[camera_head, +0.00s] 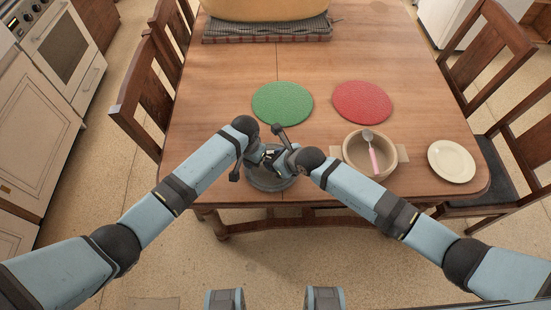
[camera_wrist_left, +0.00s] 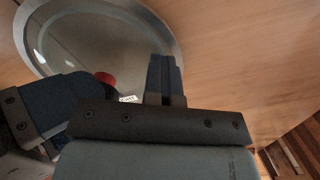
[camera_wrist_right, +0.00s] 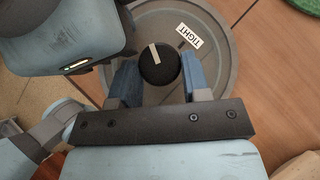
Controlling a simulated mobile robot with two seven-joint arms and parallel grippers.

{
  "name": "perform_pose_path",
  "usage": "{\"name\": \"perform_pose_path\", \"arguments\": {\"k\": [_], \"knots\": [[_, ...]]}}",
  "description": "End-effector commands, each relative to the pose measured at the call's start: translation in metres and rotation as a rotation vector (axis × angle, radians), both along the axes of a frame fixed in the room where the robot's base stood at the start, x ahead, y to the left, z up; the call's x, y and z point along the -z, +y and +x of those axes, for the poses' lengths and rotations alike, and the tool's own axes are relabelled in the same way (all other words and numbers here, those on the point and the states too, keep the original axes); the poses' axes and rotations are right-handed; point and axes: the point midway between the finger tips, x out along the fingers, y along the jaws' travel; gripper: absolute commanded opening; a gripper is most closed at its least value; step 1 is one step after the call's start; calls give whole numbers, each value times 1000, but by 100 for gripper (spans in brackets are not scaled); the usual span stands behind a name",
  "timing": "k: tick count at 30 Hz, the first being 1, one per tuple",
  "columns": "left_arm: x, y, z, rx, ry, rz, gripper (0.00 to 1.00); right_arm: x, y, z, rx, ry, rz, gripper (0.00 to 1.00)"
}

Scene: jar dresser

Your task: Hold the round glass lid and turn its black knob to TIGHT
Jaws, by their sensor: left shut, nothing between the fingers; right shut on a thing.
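The round glass lid (camera_head: 268,183) lies near the table's front edge, partly hidden under my grippers. Its grey rim shows in the left wrist view (camera_wrist_left: 160,28) and the right wrist view (camera_wrist_right: 222,40). The black knob (camera_wrist_right: 158,70) stands at the lid's middle, between the fingers of my right gripper (camera_wrist_right: 160,82), which is shut on it. The knob's pale pointer line points up and slightly left, and the white TIGHT label (camera_wrist_right: 188,37) is to its upper right. My left gripper (camera_wrist_left: 166,72) is shut and empty, over or beside the lid; contact cannot be told.
A green mat (camera_head: 282,103) and a red mat (camera_head: 362,102) lie beyond.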

Motion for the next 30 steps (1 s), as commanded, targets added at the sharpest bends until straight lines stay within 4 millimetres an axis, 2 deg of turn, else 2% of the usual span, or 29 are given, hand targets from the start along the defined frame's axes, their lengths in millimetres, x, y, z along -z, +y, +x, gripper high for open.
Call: {"name": "perform_pose_path", "arguments": {"k": [1, 10, 11, 12, 14, 23, 26, 30], "knots": [[5, 0, -3, 1, 8, 2, 0, 1, 2, -2, 0, 3, 4, 19], [5, 0, -3, 1, 8, 2, 0, 1, 2, -2, -1, 3, 3, 19], [5, 0, -3, 1, 8, 2, 0, 1, 2, -2, -1, 3, 3, 48], [5, 0, -4, 1, 8, 2, 0, 1, 2, -2, -1, 3, 2, 57], [5, 0, -3, 1, 8, 2, 0, 1, 2, -2, -1, 3, 2, 69], [5, 0, -3, 1, 8, 2, 0, 0, 0, -1, 0, 1, 1, 69], [5, 0, -3, 1, 7, 3, 0, -5, -5, -5, 0, 1, 1, 69], [5, 1, -3, 1, 7, 3, 0, -22, -18, -16, 0, -1, 2, 69]]}}
